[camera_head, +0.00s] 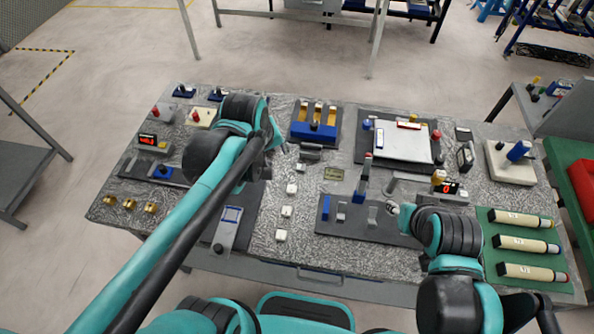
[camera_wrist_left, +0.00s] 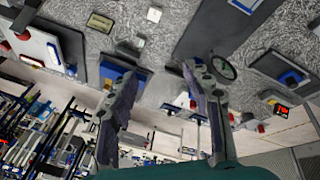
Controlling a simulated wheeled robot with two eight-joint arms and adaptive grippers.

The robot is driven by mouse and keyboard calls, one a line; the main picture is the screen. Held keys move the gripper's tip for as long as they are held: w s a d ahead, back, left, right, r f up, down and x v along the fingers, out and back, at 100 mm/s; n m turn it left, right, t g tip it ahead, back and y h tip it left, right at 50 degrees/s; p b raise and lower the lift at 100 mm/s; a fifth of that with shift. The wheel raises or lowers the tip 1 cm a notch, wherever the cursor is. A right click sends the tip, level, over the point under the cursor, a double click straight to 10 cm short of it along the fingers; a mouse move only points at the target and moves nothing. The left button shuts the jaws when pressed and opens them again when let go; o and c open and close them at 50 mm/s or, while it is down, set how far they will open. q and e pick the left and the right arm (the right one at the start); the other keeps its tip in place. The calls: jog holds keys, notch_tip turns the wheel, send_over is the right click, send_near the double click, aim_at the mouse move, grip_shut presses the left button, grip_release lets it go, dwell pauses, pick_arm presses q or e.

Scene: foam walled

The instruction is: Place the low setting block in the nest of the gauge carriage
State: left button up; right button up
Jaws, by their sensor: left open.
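My left gripper (camera_head: 274,138) is above the back left of the table, mostly hidden by its own arm in the head view. In the left wrist view my left gripper (camera_wrist_left: 160,72) has its fingers apart, with nothing held between them. A round dial gauge (camera_wrist_left: 223,67) shows beside one fingertip; my arm hides it in the head view. I cannot tell the carriage's nest. Small grey blocks (camera_head: 341,210) and a blue block (camera_head: 326,207) stand on a dark mat at front centre; which is the low setting block is unclear. My right gripper (camera_head: 396,208) is near the mat's right end, its fingers unclear.
A blue holder (camera_head: 314,131) with brass-coloured pieces stands at the back centre. Several white cubes (camera_head: 286,211) lie in a column left of the mat. A white plate (camera_head: 403,143) and a green mat with cylinders (camera_head: 492,262) are on the right. Speckled tabletop shows between them.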

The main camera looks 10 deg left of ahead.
pick_arm(q)
jog(key=w+d+f+n+g+b, duration=0.2)
jog(key=w+d+f+n+g, duration=0.15)
jog(key=w+f+n, duration=0.55)
jog(key=n, duration=0.2)
send_over(302, 167)
jog(key=shift+g, duration=0.45)
notch_tip(302, 167, down, 6)
jog(key=shift+s+r+b, duration=0.1)
jog(key=shift+s+b, duration=0.05)
jog(key=shift+b, duration=0.2)
notch_tip(302, 167, down, 3)
jog(key=shift+r+b, duration=0.15)
jog(key=shift+b, duration=0.25)
jog(key=f, duration=0.1)
jog(key=f+b, duration=0.1)
jog(key=f, duration=0.1)
jog(key=f+b, duration=0.1)
jog(key=f, duration=0.1)
jog(key=shift+w+f, duration=0.15)
jog(key=shift+w, duration=0.1)
jog(key=shift+c, duration=0.6)
grip_shut()
